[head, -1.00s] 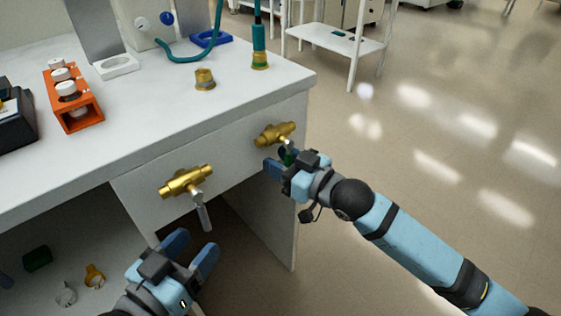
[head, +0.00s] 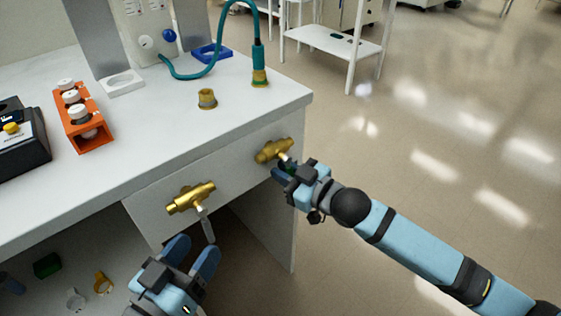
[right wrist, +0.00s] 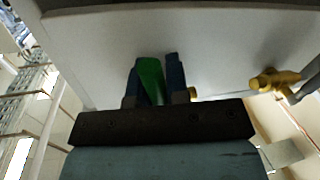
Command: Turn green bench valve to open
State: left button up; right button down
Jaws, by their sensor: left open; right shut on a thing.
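The green bench valve is the right-hand brass valve (head: 274,150) on the front panel of the bench. Its green handle (right wrist: 150,80) shows between the fingers in the right wrist view. My right gripper (head: 283,171) is shut on this handle, just below and right of the brass body; its fingers hide most of the handle in the head view. The handle slants down to the right from the body. My left gripper (head: 190,255) is open and empty, below the left brass valve (head: 190,198). That valve has a pale grey handle (head: 208,226) hanging down, close to the left fingertips.
The white benchtop (head: 180,130) carries an orange rack (head: 92,137) with white-capped vials, a dark device (head: 20,150), a brass fitting (head: 207,99) and a teal hose (head: 259,58). Loose rings and a green block (head: 47,265) lie below left.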

pick_arm(q)
notch_tip(320, 180, up, 6)
jog(key=t+p, duration=0.2)
jog(key=p, duration=0.1)
pick_arm(e)
jog(key=shift+w+d+r+n+h, duration=0.3)
jog(key=shift+d+r+n, duration=0.1)
jog(key=shift+n, duration=0.6)
pick_arm(q)
jog(key=a+f+g+y+p, duration=0.2)
jog(key=a+f+g+p, duration=0.1)
jog(key=f, duration=0.4)
jog(key=shift+s+f+n+y+p, duration=0.2)
jog(key=shift+f+n+y+p, duration=0.1)
jog(key=shift+y+p, duration=0.15)
pick_arm(e)
jog(key=shift+w+d+n, duration=0.3)
jog(key=shift+d+n, duration=0.15)
jog(key=shift+n, duration=0.65)
jog(key=c, duration=1.1)
grip_release()
pick_arm(q)
jog(key=shift+r, duration=0.1)
pick_arm(e)
jog(key=shift+s, duration=0.1)
